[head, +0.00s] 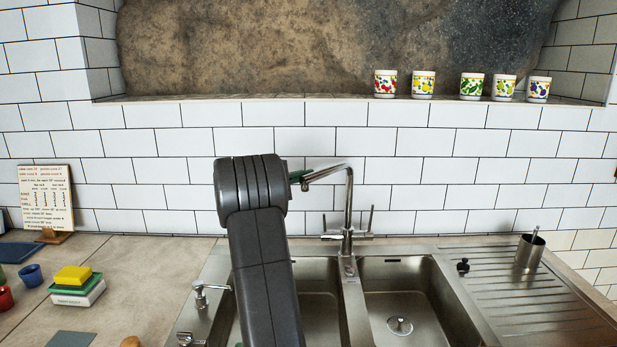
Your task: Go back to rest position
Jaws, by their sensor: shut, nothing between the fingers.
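My grey arm rises from the bottom of the head view in front of the left sink basin, with its rounded joint against the white tiles. My gripper is not in view. A small green piece (299,175) shows just right of the arm's joint, by the tap spout; I cannot tell what it belongs to. The arm hides part of the left basin and the counter behind it.
A steel tap (348,225) stands close right of my arm, behind the double sink (440,300). A soap dispenser (205,293) stands left. Several patterned cups (423,84) line the ledge. Yellow and green sponges (73,276), a blue cup (31,274) and a recipe board (46,197) are left.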

